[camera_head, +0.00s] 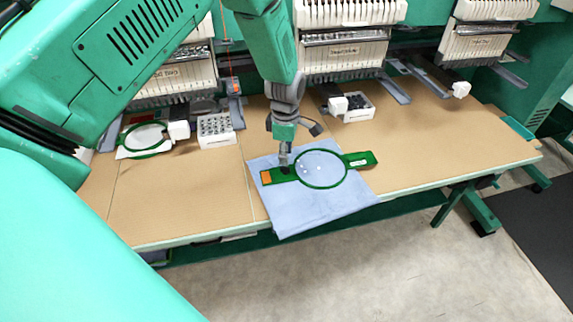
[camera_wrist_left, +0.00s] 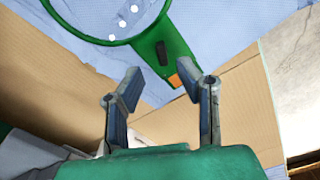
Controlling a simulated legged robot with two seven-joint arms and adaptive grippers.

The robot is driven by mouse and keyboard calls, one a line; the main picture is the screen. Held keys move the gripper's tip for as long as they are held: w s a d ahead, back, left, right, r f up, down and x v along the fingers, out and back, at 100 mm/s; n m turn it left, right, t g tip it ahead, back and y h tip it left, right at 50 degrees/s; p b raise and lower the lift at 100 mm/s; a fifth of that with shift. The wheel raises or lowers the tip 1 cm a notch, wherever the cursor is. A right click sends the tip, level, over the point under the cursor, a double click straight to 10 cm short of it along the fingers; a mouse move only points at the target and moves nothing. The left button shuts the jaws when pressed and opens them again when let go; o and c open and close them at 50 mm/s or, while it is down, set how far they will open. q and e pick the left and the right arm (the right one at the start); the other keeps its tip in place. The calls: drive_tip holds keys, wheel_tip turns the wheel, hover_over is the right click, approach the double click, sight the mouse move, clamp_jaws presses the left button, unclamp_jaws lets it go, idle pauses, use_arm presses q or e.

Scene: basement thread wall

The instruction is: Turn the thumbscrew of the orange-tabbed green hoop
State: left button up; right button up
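The green hoop (camera_head: 346,170) lies on a light blue cloth (camera_head: 300,215) on the table, with its orange tab (camera_head: 266,177) at the left end. In the left wrist view the hoop (camera_wrist_left: 150,37) shows in part, with the orange tab (camera_wrist_left: 173,81) just beyond the fingers. A small dark piece (camera_wrist_left: 162,52) sits on the bracket beside the tab; I cannot tell if it is the thumbscrew. My left gripper (camera_head: 285,160) is over the tab end of the hoop. My right gripper is out of view.
Another green hoop (camera_head: 128,144) with white cloth lies at the left. A white tray of spools (camera_head: 216,130) and a white box of dark pieces (camera_head: 355,107) stand at the back, below embroidery machine heads (camera_head: 345,55). The tabletop right of the cloth (camera_head: 450,150) is clear.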

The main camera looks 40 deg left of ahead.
sight(285, 168)
use_arm(q)
wheel_tip(285, 168, down, 5)
drive_tip(key=shift+s+a+r, duration=0.1)
drive_tip(key=shift+s+r, duration=0.05)
drive_tip(key=shift+r, duration=0.05)
drive_tip(key=shift+f, duration=0.3)
clamp_jaws()
